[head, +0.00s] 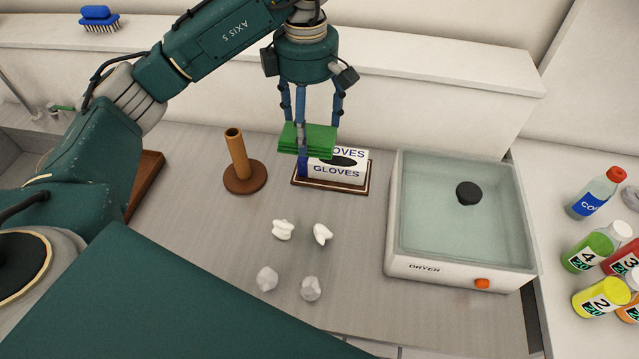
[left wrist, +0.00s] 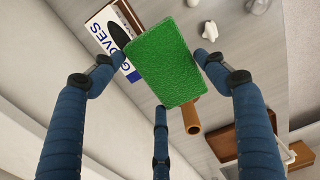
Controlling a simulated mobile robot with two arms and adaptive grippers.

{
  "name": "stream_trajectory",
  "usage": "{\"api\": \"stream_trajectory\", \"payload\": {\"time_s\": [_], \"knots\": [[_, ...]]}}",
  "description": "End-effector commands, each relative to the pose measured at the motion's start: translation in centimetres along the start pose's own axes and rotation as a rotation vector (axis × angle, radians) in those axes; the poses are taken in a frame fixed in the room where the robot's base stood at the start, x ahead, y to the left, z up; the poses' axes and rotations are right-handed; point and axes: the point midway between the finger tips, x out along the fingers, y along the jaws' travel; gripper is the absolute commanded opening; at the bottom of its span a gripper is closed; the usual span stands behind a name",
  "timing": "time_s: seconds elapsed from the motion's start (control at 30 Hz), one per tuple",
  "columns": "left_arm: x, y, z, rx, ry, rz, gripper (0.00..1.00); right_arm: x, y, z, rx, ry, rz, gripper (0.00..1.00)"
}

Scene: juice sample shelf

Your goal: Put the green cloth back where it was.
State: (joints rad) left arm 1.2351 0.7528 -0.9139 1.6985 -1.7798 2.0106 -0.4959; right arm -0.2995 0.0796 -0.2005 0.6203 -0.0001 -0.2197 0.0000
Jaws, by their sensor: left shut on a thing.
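The green cloth (head: 307,138) is a folded, layered block. My left gripper (head: 304,140) is shut on it and holds it above the worktop, in front of the gloves box as the head view sees it. In the left wrist view the cloth (left wrist: 166,62) lies between the blue fingers of the gripper (left wrist: 163,75). My right gripper is not in view. Where the cloth was before is not shown by these frames.
The gloves box (head: 338,172) stands on a brown tray (head: 300,183). A brown peg on a round base (head: 243,178) stands left of it. Several crumpled white pieces (head: 283,230) lie in front. The dryer (head: 460,269) and bottles (head: 589,250) are at the right. A blue brush (head: 97,13) sits on the back ledge.

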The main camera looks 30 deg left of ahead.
Motion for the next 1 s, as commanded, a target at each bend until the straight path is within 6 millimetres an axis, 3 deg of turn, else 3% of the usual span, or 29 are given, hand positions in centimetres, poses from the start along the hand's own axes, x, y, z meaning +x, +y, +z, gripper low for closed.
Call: {"api": "stream_trajectory", "payload": {"time_s": [0.1, 0.4, 1.0], "knots": [[3.6, -0.3, 0.1, 0.003, -0.001, -0.012, 0.49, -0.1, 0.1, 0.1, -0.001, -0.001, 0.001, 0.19], [10.7, -0.2, 0.0, 0.003, 0.001, -0.007, 0.49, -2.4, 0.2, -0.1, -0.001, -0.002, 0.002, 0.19], [17.6, 0.0, 0.0, 0.003, 0.0, 0.0, 0.49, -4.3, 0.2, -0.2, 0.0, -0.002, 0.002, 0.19]]}}
